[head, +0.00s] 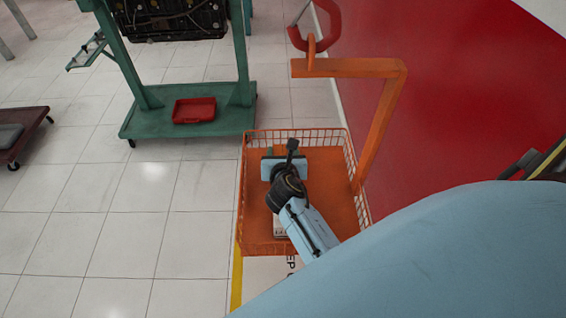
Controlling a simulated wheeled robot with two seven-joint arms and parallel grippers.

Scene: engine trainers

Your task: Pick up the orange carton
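An orange wire basket (246,195) with an orange floor hangs below an orange bent frame (385,115). My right arm reaches into it from the lower right. My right gripper (275,165) is over the far half of the basket, seen from above and behind. Its fingertips are hidden beneath its body, so I cannot see whether it is open or what it touches. A small orange and teal patch (285,151) shows just beyond the gripper; I cannot tell whether it is the orange carton. A pale item (280,228) shows partly beside my forearm. My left gripper is out of view.
A green wheeled engine stand (240,115) carries a dark engine (170,15) and a red tray (194,110). A dark red dolly (30,140) is at the left edge. A red hook (325,28) is above the frame. Tiled floor left of the basket is clear.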

